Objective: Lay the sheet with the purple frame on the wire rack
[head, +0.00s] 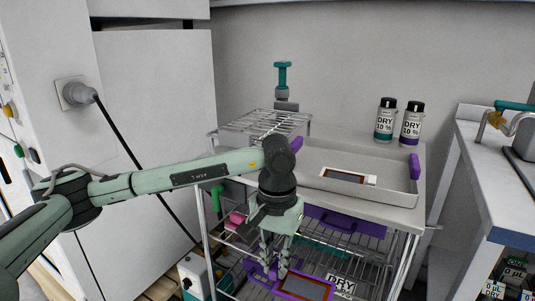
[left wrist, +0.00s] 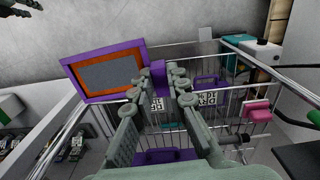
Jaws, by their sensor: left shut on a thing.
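The sheet with the purple frame (head: 305,287) has an orange inner border and a grey middle. My left gripper (head: 275,262) is shut on its purple tab, in front of the cart and below its top. In the left wrist view the sheet (left wrist: 108,74) sticks out to the left of the fingertips (left wrist: 165,82). The wire rack (head: 262,122) stands on the left of the cart's top, behind my left arm; its bars look empty. A dark, claw-like part at the top left corner of the left wrist view may be my right gripper (left wrist: 20,8); its fingers are unclear.
A grey tray (head: 400,196) right of the rack holds another sheet (head: 345,177) with a white tab. Two dark-capped bottles (head: 385,120) marked DRY stand behind it. A teal-handled valve (head: 282,76) rises behind the rack. Wire shelves with purple items lie below.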

